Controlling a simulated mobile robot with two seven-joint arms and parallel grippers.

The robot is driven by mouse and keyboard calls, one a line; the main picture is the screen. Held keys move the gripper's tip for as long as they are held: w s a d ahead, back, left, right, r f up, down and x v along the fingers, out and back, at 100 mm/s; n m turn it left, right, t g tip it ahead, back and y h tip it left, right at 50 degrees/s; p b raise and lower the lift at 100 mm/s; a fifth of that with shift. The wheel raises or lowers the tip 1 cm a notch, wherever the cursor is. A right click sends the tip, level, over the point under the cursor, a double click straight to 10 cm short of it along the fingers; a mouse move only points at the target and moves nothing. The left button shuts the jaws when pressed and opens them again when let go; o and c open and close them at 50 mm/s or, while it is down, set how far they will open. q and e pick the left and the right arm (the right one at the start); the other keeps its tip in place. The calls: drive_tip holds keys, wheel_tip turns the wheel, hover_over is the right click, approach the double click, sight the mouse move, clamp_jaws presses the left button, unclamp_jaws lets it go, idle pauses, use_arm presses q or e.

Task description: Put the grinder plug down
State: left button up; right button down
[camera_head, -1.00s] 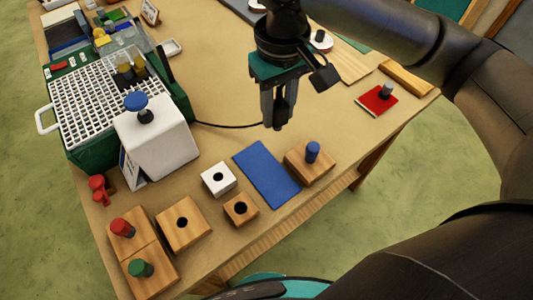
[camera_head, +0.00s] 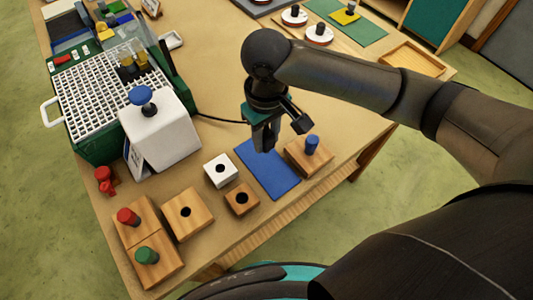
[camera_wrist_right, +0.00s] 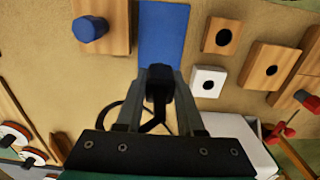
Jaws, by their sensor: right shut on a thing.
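My right gripper (camera_head: 264,144) is shut on the dark grinder plug (camera_wrist_right: 160,84), and the plug shows between the fingers in the right wrist view. The gripper points down, over the far end of the flat blue mat (camera_head: 270,172). I cannot tell whether the plug touches the mat. A black cord (camera_head: 222,119) runs from behind the white box with a blue knob (camera_head: 160,135) toward the gripper. My left gripper is not in view.
A wooden block with a blue peg (camera_head: 309,157) stands right of the mat. A white holed block (camera_head: 220,169) and wooden holed blocks (camera_head: 187,211) stand left of it. A green-sided grid tray (camera_head: 100,95) is at the left. The table behind the gripper is fairly clear.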

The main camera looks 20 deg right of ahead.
sight(266, 134)
wheel_tip(266, 134, down, 6)
drive_tip(key=shift+b, duration=0.55)
drive_tip(key=shift+f, duration=0.15)
drive_tip(key=shift+f, duration=0.15)
drive_tip(key=c, duration=0.5)
unclamp_jaws()
wheel_tip(266, 134, up, 12)
drive_tip(key=shift+r+p, duration=0.15)
drive_tip(key=shift+p, duration=1.05)
